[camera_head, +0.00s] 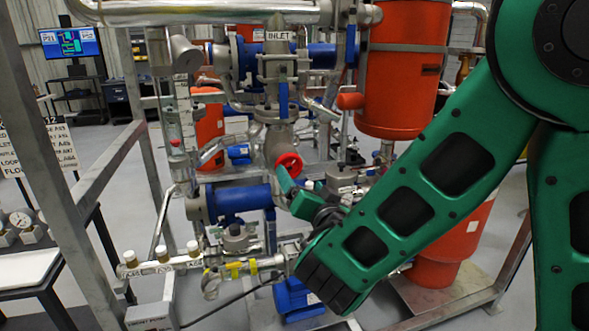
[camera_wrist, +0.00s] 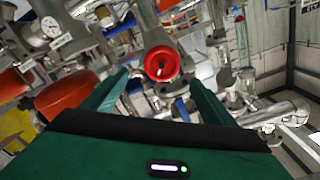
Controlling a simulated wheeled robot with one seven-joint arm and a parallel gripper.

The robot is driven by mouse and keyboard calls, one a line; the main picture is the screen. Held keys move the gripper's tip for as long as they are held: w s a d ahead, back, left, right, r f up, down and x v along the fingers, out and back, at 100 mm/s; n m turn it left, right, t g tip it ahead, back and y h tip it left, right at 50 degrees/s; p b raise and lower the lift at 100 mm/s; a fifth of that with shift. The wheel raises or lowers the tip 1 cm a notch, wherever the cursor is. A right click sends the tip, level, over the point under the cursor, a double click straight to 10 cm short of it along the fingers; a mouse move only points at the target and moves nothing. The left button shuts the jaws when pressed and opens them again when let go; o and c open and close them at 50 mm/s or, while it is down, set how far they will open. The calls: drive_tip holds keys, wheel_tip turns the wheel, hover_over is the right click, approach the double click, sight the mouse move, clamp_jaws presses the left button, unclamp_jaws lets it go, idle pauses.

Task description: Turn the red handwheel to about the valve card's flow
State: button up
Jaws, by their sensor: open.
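The red handwheel (camera_head: 289,162) is a small round wheel on the pipework below the INLET label in the head view. It also shows in the wrist view (camera_wrist: 162,64), facing the camera, ahead of the fingers. My gripper (camera_wrist: 160,82) is open, with one green finger on each side of the wheel in the picture. The fingers appear apart from the wheel, with nothing between them. In the head view my gripper (camera_head: 287,190) is just below the wheel, partly hidden by my arm.
Grey frame posts (camera_head: 45,150) stand at left. Orange vessels (camera_head: 403,70) and blue pipe sections (camera_head: 238,200) crowd the wheel. A sight tube (camera_head: 174,125) stands left of it. A monitor (camera_head: 71,42) is at the back. Open floor shows behind the left frame.

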sight(290, 167)
drive_tip(key=x, duration=0.9)
drive_tip(key=shift+w+a, duration=0.2)
drive_tip(key=shift+w, duration=0.2)
drive_tip(key=c, duration=1)
drive_tip(key=shift+s+a, duration=0.1)
drive_tip(key=shift+a, duration=0.2)
drive_tip(key=shift+c, duration=0.2)
drive_tip(key=shift+d+n, duration=0.25)
drive_tip(key=shift+n, duration=0.05)
